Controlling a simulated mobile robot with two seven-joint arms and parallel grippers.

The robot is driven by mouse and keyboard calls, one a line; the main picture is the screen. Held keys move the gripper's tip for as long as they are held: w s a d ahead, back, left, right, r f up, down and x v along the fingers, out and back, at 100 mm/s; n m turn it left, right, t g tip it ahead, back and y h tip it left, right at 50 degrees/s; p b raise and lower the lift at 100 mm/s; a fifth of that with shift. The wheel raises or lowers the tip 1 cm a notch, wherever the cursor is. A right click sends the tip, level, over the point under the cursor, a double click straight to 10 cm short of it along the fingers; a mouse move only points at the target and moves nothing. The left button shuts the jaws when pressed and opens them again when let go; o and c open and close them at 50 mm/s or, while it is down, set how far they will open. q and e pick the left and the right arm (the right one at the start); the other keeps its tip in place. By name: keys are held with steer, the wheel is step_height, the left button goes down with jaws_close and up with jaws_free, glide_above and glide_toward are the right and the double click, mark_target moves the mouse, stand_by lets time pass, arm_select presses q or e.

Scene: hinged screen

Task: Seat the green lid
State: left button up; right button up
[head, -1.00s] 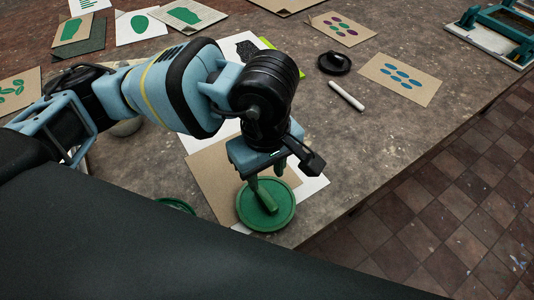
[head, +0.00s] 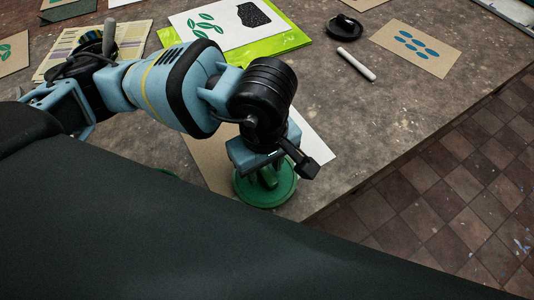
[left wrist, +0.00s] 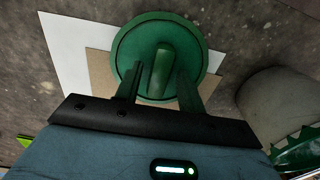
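The round green lid (head: 280,196) with a raised bar handle lies over the brown card and white sheet near the table's front edge. The left wrist view shows the lid (left wrist: 188,38) face-on, with its handle (left wrist: 161,66) upright in the picture. My left gripper (left wrist: 160,80) is over the lid, pointing down. Its two fingers stand apart, one on each side of the handle, with a gap visible at the left finger. In the head view the gripper (head: 267,172) hides part of the lid. My right gripper is not in view.
A grey cylinder (left wrist: 282,105) and a green object (left wrist: 297,153) are at the right of the left wrist view. A white stick (head: 356,64), a black round item (head: 344,27) and a card with blue ovals (head: 416,48) lie farther back. The table edge is close on the right.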

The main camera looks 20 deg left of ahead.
mark_target(265, 170)
arm_select(q)
steer(key=shift+r, duration=0.1)
steer(key=shift+c, duration=1.1)
jaws_close()
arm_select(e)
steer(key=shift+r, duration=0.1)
arm_select(q)
steer(key=shift+r, duration=0.15)
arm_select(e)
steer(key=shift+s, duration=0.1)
